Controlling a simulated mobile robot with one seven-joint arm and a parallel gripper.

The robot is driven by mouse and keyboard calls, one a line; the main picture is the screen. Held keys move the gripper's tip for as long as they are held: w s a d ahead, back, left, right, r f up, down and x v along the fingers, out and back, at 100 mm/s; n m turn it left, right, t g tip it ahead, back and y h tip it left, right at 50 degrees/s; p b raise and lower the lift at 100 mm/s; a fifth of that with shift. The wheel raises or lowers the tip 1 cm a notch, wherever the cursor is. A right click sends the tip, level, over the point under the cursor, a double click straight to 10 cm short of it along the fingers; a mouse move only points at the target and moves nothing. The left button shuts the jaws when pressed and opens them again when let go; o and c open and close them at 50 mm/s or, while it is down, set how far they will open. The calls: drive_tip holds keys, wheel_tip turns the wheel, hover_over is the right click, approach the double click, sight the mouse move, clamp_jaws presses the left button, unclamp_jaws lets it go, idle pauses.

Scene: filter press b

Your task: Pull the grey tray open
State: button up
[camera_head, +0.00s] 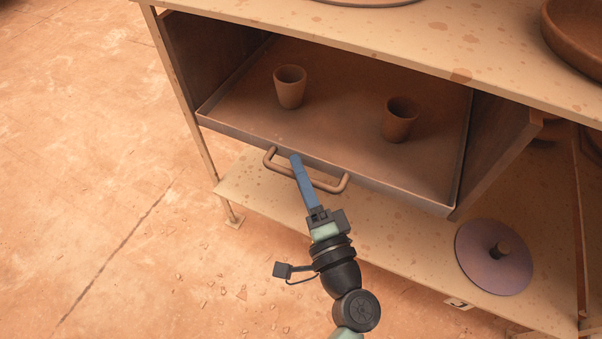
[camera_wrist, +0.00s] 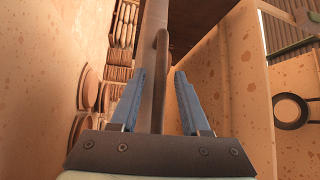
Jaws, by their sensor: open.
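The grey tray (camera_head: 236,131) sits in the bay under the worktop, its front wall facing me. A bar handle (camera_head: 328,187) runs along the middle of that wall. Two brown cups stand upright on the tray, one left (camera_head: 290,88) and one right (camera_head: 399,120). My gripper (camera_head: 296,160) is at the handle, its blue fingers crossing over the bar. In the wrist view my gripper (camera_wrist: 160,75) is open, and the handle (camera_wrist: 161,85) stands between the two fingers, with a gap on each side.
The worktop (camera_head: 400,35) overhangs the tray and carries a brown bowl (camera_head: 575,40) at right. A lower shelf (camera_head: 390,228) holds a round purplish lid (camera_head: 493,257) at right. The floor (camera_head: 110,150) to the left is open, with small debris.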

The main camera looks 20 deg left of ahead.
clamp_jaws()
idle(1.3)
